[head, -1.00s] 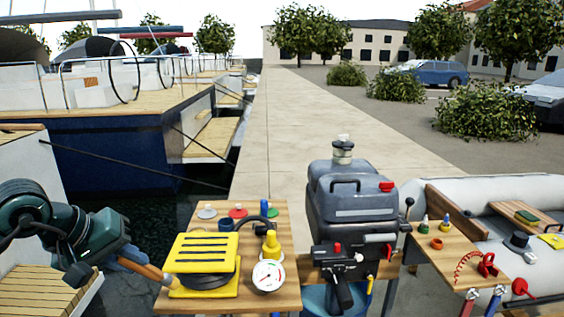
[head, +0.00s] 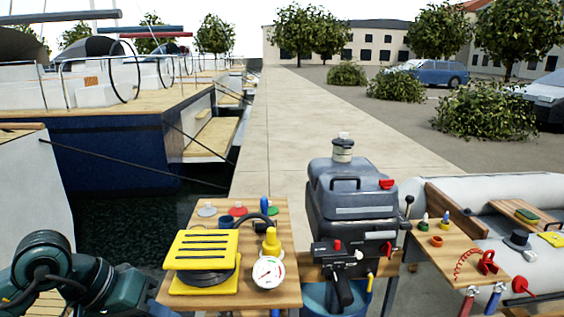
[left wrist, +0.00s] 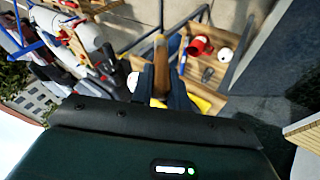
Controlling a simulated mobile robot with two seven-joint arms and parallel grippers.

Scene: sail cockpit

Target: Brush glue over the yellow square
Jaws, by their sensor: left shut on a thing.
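My left gripper (left wrist: 160,88) is shut on a brush by its wooden handle (left wrist: 160,50), seen in the left wrist view. In the head view my left arm is low at the bottom left, and its jaws and the brush are not clearly visible. A flat yellow patch (head: 552,240) lies on the grey inflatable dinghy (head: 420,190) at the far right edge, well away from my left gripper. The brush's bristles cannot be made out. My right gripper is not in view.
A wooden table (head: 192,297) at left holds a yellow foot pump (head: 205,245) and a gauge (head: 268,272). A grey outboard motor (head: 350,200) stands between it and a side board (head: 455,250) with small bottles, an orange pot (head: 436,241) and a red coil. Open water lies left.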

